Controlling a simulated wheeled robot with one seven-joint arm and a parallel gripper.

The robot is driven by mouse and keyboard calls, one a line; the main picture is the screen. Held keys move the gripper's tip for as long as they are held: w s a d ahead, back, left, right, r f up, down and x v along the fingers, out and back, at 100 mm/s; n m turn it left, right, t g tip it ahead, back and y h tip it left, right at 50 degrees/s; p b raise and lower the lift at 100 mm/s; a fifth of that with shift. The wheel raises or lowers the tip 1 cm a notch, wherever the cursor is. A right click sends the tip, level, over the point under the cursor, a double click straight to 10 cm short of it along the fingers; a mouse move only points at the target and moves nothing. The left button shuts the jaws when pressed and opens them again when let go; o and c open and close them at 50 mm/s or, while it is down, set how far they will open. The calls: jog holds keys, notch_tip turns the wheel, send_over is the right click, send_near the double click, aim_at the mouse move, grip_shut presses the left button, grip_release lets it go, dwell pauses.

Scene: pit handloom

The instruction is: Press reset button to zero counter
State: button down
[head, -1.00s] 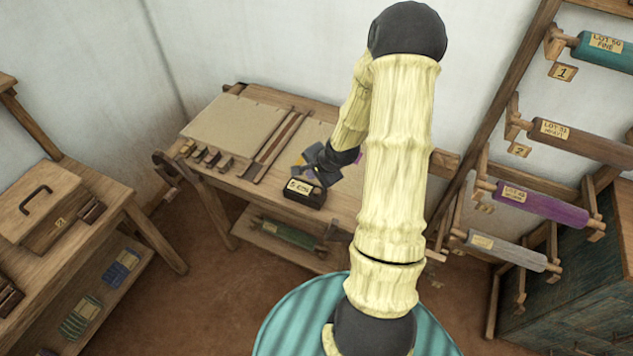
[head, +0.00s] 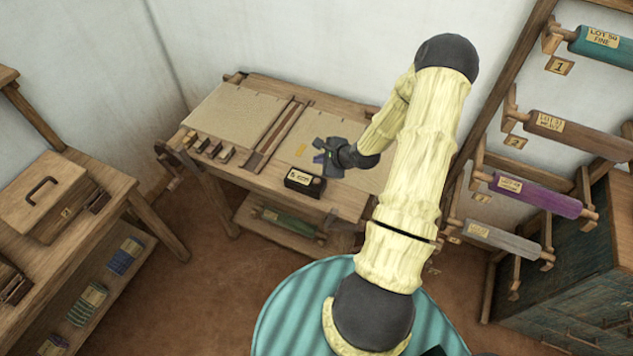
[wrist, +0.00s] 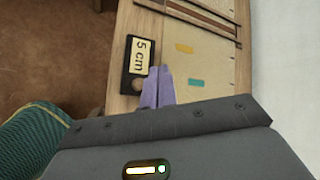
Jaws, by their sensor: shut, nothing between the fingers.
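The counter (head: 304,183) is a small black box with a pale label, at the front edge of the wooden loom table. In the wrist view the counter (wrist: 130,78) reads "5 cm". A round dark spot near the label's lower end may be the reset button (wrist: 137,85); it is partly beside the fingertips and hard to make out. My gripper (head: 328,168) is just right of and behind the counter in the head view. In the wrist view its purple fingers (wrist: 157,88) are together and empty, beside the counter's right edge. Whether they touch it cannot be told.
The loom table (head: 345,203) carries cloth (head: 235,118), wooden bars and small coloured pieces. A green roll (head: 285,225) lies on its lower shelf. A rack of labelled rolls (head: 540,193) stands right; a bench with a lidded box (head: 40,198) stands left.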

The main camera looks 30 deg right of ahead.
jog(key=b, duration=0.5)
send_over(320, 182)
notch_tip(320, 182, down, 5)
jog(key=shift+a+f, duration=0.15)
jog(key=shift+f, duration=1.15)
jog(key=shift+s, duration=0.15)
jog(key=shift+f, duration=0.1)
dwell(0.5)
jog(key=shift+f, duration=0.3)
